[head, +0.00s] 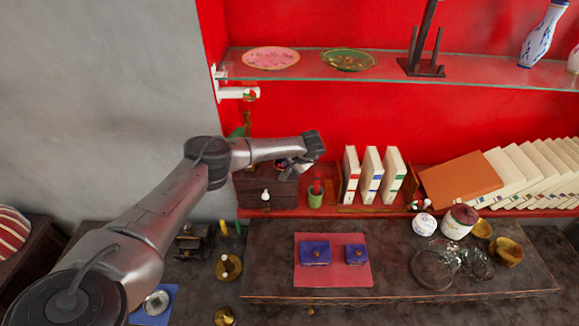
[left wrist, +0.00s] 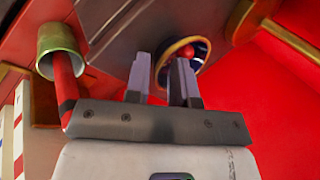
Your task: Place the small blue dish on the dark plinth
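A small blue dish (left wrist: 203,57) with a gold rim and a red round thing in it shows in the left wrist view, just beyond my left gripper (left wrist: 163,75). The two fingertips stand apart with a gap, near the dish's rim. In the head view my left gripper (head: 290,163) is over the dark wooden box with a white knob (head: 250,190) on the red shelf, and the dish is mostly hidden by it. I cannot tell which dark piece is the plinth; a small dark stand (head: 193,240) is on the lower counter. My right gripper is out of view.
A green cup (head: 315,199) with a red stick stands beside the box; it also shows in the left wrist view (left wrist: 60,42). Upright books (head: 371,175) are to its right. A glass shelf (head: 390,76) with plates is above. Blue boxes (head: 315,252) sit on a red cloth below.

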